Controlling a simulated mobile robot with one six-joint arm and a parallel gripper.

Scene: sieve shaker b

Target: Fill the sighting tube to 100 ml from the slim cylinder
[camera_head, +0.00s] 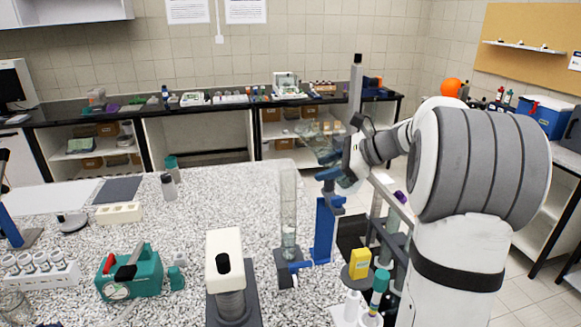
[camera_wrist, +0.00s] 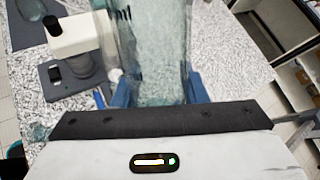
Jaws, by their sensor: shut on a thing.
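The sighting tube (camera_head: 288,200) is a tall clear tube standing upright beside a blue holder (camera_head: 325,228) on the speckled bench. Some pale liquid seems to show low in it; I cannot read its level. My gripper (camera_head: 332,178) is up and to the right of the tube's top, its blue fingers shut on a clear glass vessel, seemingly the slim cylinder (camera_head: 322,148). In the head view it looks tilted, its upper end leaning left toward the tube's top. The wrist view shows the glass (camera_wrist: 158,45) between my fingers (camera_wrist: 158,92). Whether liquid is flowing cannot be told.
A white instrument on a dark base (camera_head: 226,262) stands left of the tube. A teal device (camera_head: 130,272) and a vial rack (camera_head: 38,272) are farther left. The bench behind the tube is mostly clear.

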